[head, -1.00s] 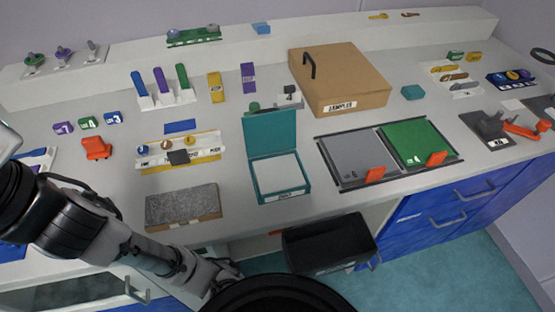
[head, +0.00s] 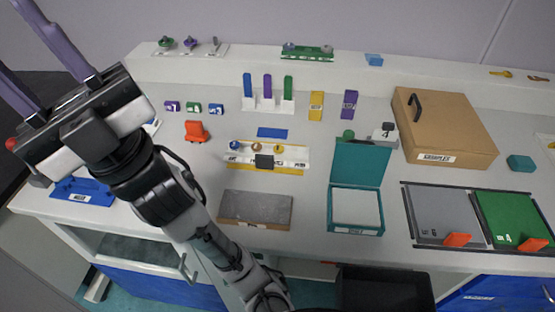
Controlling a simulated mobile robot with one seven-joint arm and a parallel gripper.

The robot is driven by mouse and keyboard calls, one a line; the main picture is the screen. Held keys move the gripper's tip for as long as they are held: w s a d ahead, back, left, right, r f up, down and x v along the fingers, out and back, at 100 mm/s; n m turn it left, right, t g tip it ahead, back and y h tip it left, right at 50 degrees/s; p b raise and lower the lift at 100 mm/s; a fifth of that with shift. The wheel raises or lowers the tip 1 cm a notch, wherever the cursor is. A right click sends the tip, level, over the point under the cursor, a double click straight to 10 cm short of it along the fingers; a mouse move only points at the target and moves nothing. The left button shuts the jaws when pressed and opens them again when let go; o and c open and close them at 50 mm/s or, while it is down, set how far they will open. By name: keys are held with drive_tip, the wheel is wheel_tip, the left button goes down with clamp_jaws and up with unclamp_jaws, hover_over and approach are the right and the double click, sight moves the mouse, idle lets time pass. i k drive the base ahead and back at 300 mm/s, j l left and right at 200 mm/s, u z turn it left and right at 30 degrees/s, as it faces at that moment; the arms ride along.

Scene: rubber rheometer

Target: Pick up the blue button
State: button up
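A small round blue button (head: 235,145) sits at the left end of a white labelled strip (head: 298,163) in the middle of the bench. A tan button (head: 256,147) and a yellow button (head: 279,149) sit to its right on the same strip. My gripper (head: 12,42) is raised at the upper left, far from the buttons. Its two long purple fingers are spread apart, with nothing seen between them. Their tips are at or past the picture edge.
In front of the strip lies a grey speckled slab (head: 256,209). An open teal box (head: 356,228) stands to the right, and a brown case (head: 440,125) behind it. Blue, purple and green upright pieces (head: 267,88) stand behind the strip. An orange piece (head: 196,131) lies to its left.

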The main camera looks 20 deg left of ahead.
sight(235, 146)
drive_tip(key=u, duration=0.7)
drive_tip(key=i+l+u, duration=0.1)
drive_tip(key=l+u, duration=0.35)
drive_tip(key=l, duration=0.3)
drive_tip(key=l+u, duration=0.5)
drive_tip(key=l, duration=0.2)
